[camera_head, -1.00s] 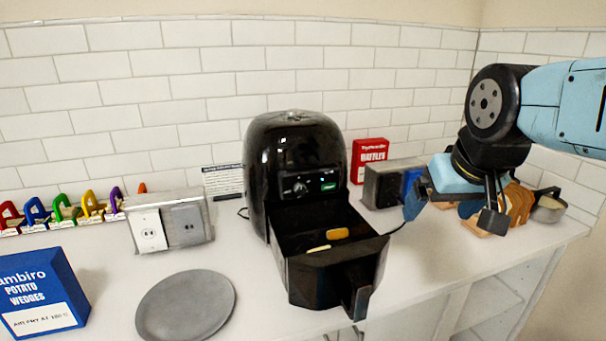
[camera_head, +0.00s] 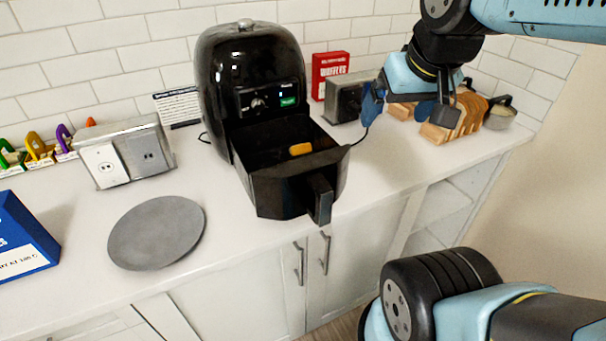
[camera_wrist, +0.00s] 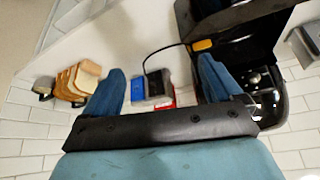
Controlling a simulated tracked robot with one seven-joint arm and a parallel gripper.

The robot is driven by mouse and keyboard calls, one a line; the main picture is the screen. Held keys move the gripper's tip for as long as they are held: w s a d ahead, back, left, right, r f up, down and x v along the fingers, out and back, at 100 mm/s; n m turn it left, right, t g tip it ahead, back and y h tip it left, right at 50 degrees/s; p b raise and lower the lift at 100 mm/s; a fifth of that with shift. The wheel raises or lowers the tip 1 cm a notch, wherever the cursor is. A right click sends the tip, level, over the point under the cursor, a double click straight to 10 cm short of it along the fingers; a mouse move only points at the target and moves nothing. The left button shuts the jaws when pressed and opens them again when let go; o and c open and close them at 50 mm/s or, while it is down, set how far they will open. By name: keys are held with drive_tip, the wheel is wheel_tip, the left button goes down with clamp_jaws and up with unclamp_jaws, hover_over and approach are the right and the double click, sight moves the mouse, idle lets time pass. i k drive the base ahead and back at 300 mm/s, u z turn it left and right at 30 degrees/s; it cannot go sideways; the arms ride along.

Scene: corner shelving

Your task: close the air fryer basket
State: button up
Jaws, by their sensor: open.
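The black air fryer (camera_head: 215,85) stands on the counter against the tiled wall. Its basket (camera_head: 285,190) is pulled out toward the front, with its handle (camera_head: 321,200) pointing forward. An orange-yellow food piece (camera_head: 300,149) lies inside the basket. My gripper (camera_head: 408,108) is above the counter to the right of the basket, open and empty, apart from the basket. In the wrist view, my gripper's two blue fingers (camera_wrist: 160,88) are spread wide, with part of the air fryer (camera_wrist: 262,70) at the right.
Sliced bread (camera_head: 455,118) in a rack and a pot (camera_head: 499,112) stand at the right. A red box (camera_head: 328,72) and a metal outlet box (camera_head: 348,98) are behind. A grey plate (camera_head: 157,232) and a blue box (camera_head: 22,240) lie left. The counter before the plate and basket is clear.

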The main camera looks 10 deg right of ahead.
sight(309, 183)
drive_tip(key=z, duration=0.7)
drive_tip(key=k, duration=1.95)
drive_tip(key=u, duration=1.1)
drive_tip(key=i, duration=1.05)
